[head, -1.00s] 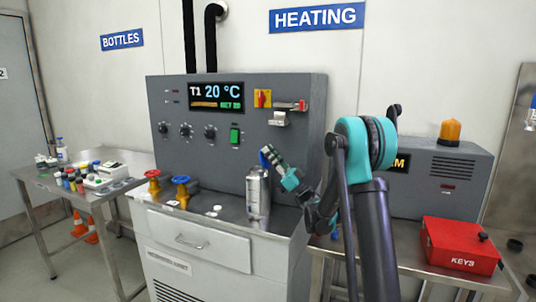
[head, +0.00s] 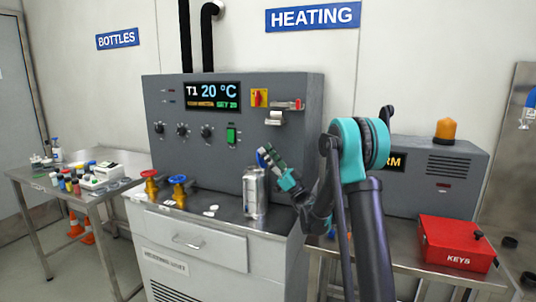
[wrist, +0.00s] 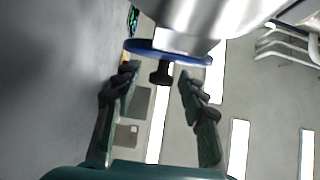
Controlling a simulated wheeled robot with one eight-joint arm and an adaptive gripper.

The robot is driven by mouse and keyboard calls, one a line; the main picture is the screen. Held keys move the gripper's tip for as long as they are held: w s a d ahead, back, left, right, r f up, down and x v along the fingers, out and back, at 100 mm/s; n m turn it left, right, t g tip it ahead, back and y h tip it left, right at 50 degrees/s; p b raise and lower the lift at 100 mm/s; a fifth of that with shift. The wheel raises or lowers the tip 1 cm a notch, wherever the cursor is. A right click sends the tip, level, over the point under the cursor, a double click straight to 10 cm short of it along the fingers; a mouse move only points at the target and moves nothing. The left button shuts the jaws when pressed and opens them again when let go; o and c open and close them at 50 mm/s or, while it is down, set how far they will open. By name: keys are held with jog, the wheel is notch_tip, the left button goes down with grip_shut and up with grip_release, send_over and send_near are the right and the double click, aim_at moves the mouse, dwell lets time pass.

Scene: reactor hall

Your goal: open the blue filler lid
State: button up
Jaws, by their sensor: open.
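The blue filler lid (head: 261,158) shows as a small blue patch at the top of the silver vessel (head: 254,194), partly hidden by my gripper (head: 272,157). In the wrist view the lid (wrist: 165,52) is a thin blue disc seen nearly edge-on beside the shiny vessel (wrist: 195,20). A black knob (wrist: 160,75) sticks out from it towards my gripper (wrist: 158,82). My fingers are open, one on each side of the knob, with a visible gap to it. I cannot tell how far the lid is tilted.
The vessel stands on a steel counter (head: 222,224) before a grey control panel (head: 285,150). Red and blue valve handles (head: 177,181) stand to its left. A red KEYS box (head: 455,243) is on the right-hand table. The counter's front is mostly clear.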

jog(key=s+d+f, duration=0.1)
jog(key=s+d, duration=0.1)
jog(key=d, duration=0.4)
jog(key=s+d+f, duration=0.1)
jog(key=s+d, duration=0.1)
jog(key=d, duration=0.5)
jog(key=shift+s+f, duration=0.15)
jog(key=shift+s, duration=0.25)
jog(key=shift+d, duration=0.1)
jog(key=shift+c, duration=0.6)
